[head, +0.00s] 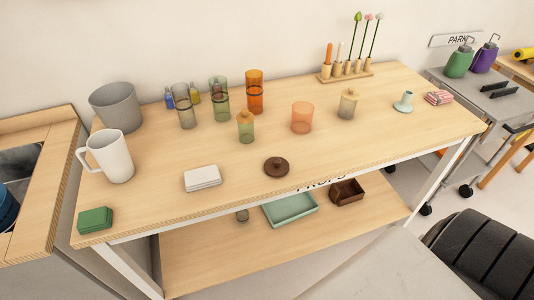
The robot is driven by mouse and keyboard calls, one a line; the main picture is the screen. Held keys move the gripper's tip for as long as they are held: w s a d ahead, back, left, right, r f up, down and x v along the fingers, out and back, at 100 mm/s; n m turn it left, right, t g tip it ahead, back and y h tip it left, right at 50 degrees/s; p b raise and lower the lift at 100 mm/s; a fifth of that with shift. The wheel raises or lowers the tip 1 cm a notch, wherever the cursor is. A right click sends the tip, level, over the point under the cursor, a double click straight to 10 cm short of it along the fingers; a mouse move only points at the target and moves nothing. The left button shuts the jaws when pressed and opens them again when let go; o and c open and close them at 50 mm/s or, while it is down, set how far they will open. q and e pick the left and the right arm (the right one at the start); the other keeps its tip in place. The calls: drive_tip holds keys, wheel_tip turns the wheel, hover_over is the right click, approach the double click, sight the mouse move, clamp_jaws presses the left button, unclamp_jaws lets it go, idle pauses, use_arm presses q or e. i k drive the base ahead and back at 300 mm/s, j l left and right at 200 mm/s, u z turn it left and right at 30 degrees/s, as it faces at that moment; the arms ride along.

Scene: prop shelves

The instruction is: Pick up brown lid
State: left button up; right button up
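The brown lid (276,167) is a dark round disc with a small knob on top. It lies flat on the wooden table top (350,147), near the front edge and around the middle of its length. Nothing covers it. Neither of my grippers shows in the head view.
A white box (202,178) lies left of the lid. A green jar (246,127), an orange cup (302,117) and a lidded jar (348,104) stand behind it. A white pitcher (112,156) stands at left. A lower shelf (215,262) holds a teal tray (290,209).

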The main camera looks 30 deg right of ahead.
sight(275, 167)
drive_tip(key=z, duration=1.4)
